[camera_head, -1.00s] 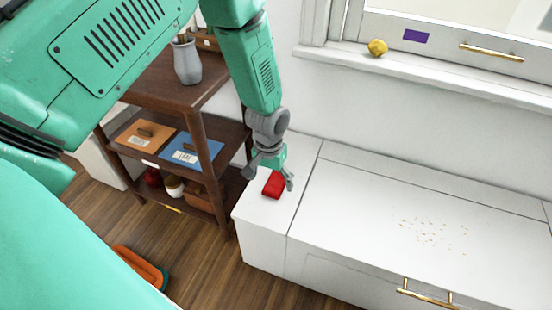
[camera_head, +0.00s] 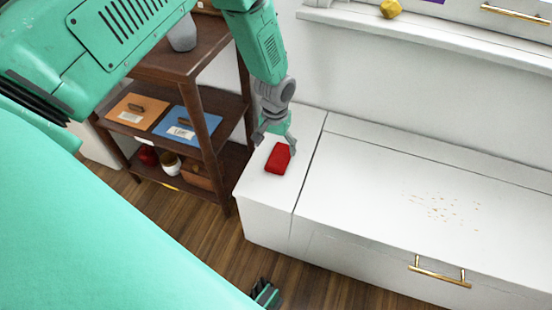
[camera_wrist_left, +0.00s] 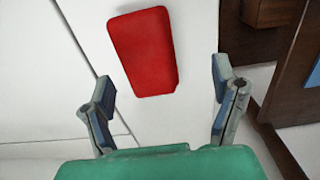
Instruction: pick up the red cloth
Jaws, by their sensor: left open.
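The red cloth (camera_head: 278,159) is a small folded block lying flat on the white bench top, near its left end. My left gripper (camera_head: 277,143) is open, with its fingers just above and behind the cloth in the head view. In the left wrist view the cloth (camera_wrist_left: 143,52) lies mostly ahead of the two spread fingertips (camera_wrist_left: 162,82), its near end between them. Nothing is held, and no finger clearly touches the cloth.
The white bench (camera_head: 370,190) has clear space to the right, with scattered crumbs (camera_head: 443,208) and a brass handle (camera_head: 440,273) on its front. A dark wooden shelf (camera_head: 213,125) with folders stands close to its left. A yellow object (camera_head: 391,9) sits on the ledge.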

